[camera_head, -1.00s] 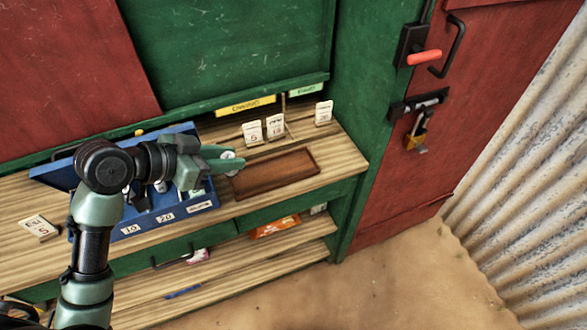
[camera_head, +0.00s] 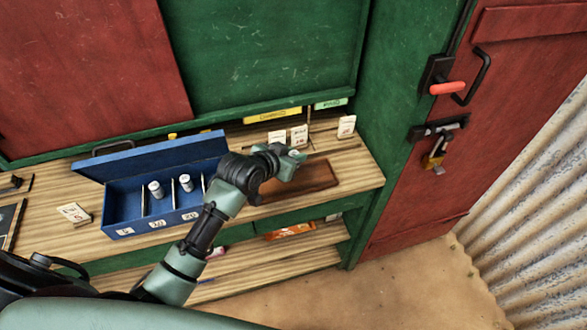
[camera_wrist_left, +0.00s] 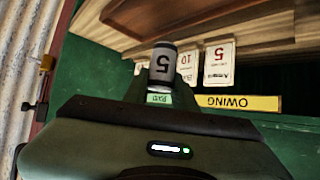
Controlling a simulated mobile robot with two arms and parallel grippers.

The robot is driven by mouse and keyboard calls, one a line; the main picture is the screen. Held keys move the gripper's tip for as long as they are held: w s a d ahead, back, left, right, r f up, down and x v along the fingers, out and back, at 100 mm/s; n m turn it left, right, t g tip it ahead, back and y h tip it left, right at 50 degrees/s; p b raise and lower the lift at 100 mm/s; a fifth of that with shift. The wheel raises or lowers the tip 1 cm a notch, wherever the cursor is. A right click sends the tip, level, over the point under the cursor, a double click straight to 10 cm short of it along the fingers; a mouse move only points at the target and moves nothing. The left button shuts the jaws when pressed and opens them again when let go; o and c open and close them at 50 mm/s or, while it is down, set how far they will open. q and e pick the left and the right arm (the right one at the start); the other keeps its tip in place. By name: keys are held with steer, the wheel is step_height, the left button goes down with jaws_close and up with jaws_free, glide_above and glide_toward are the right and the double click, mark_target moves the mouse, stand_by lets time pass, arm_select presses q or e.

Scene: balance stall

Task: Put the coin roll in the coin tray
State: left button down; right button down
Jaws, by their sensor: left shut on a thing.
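My left gripper (camera_head: 296,156) is over the back edge of a shallow brown wooden tray (camera_head: 318,179) on the counter. It is shut on a coin roll (camera_wrist_left: 162,66), a pale cylinder with a dark end and a "5" on its side in the left wrist view. The roll is hardly visible in the head view. The wooden tray (camera_wrist_left: 150,20) also shows beyond the roll in the left wrist view. An open blue box (camera_head: 124,215) with compartments stands left of the tray, with light rolls (camera_head: 156,189) inside. My right gripper is not in view.
Small price cards (camera_head: 346,126) stand behind the tray, several in a row near the yellow "OWING" label (camera_wrist_left: 238,102). Another card (camera_head: 74,213) lies left of the blue box. A green wall and red door (camera_head: 425,190) bound the counter on the right.

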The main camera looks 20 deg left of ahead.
arm_select(q)
steer(key=shift+f, duration=3.4)
steer(key=c, duration=1.1)
jaws_free()
steer(key=shift+f, duration=0.1)
steer(key=shift+c, duration=0.2)
steer(key=v, duration=1.2)
steer(key=shift+b, duration=0.4)
